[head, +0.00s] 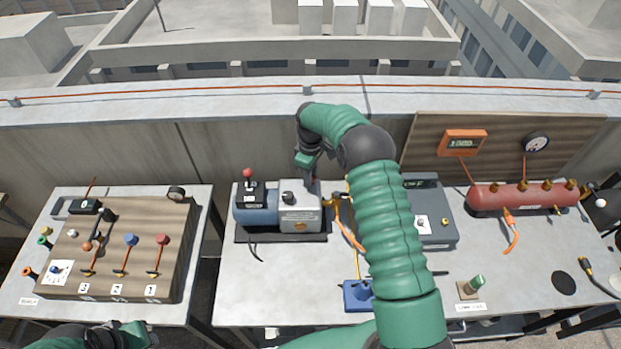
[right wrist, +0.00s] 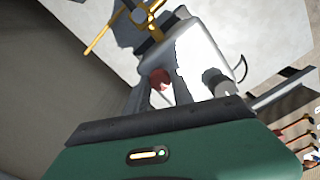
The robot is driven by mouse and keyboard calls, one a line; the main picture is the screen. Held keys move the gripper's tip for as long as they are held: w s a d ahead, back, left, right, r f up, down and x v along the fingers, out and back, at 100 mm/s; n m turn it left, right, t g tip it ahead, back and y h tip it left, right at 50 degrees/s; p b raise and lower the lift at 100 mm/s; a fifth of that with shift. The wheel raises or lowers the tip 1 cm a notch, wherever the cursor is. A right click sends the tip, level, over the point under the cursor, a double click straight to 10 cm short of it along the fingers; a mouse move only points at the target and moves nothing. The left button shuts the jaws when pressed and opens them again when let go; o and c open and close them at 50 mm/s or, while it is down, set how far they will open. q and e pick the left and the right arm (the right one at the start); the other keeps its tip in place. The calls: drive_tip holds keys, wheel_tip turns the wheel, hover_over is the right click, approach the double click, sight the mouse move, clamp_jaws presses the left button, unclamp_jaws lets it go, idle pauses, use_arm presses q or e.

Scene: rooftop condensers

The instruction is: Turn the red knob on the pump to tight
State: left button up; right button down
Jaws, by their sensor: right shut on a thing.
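The pump (head: 300,218) stands on the middle table, with a blue motor at its left end and a pale grey body at its right. My right gripper (head: 310,178) reaches down onto the top right of that grey body. In the right wrist view, a red knob (right wrist: 160,80) shows between the fingers of my right gripper (right wrist: 158,92), which are shut on it. The knob is mostly hidden in the head view. My left gripper (head: 138,335) is at the lower left edge by the left table, its fingers unclear.
A red-topped part (head: 248,174) stands on the motor, and a black knob (head: 288,198) is on the pump's front. Yellow fittings and hose lie right of the pump. A grey case (head: 435,225) and red manifold (head: 525,196) stand further right.

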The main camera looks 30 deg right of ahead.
drive_tip(key=m, duration=0.4)
drive_tip(key=m+b, duration=0.1)
drive_tip(key=shift+w+r+m, duration=0.2)
drive_tip(key=shift+w+m, duration=0.05)
drive_tip(key=shift+m, duration=0.15)
drive_tip(key=m, duration=0.5)
drive_tip(key=shift+b, duration=0.35)
drive_tip(key=m, duration=0.5)
drive_tip(key=shift+d+r+m, duration=0.1)
drive_tip(key=shift+m, duration=0.3)
drive_tip(key=m, duration=0.4)
drive_tip(key=shift+m, duration=0.4)
drive_tip(key=c, duration=1.3)
unclamp_jaws()
drive_tip(key=shift+o, duration=1)
drive_tip(key=shift+f, duration=0.25)
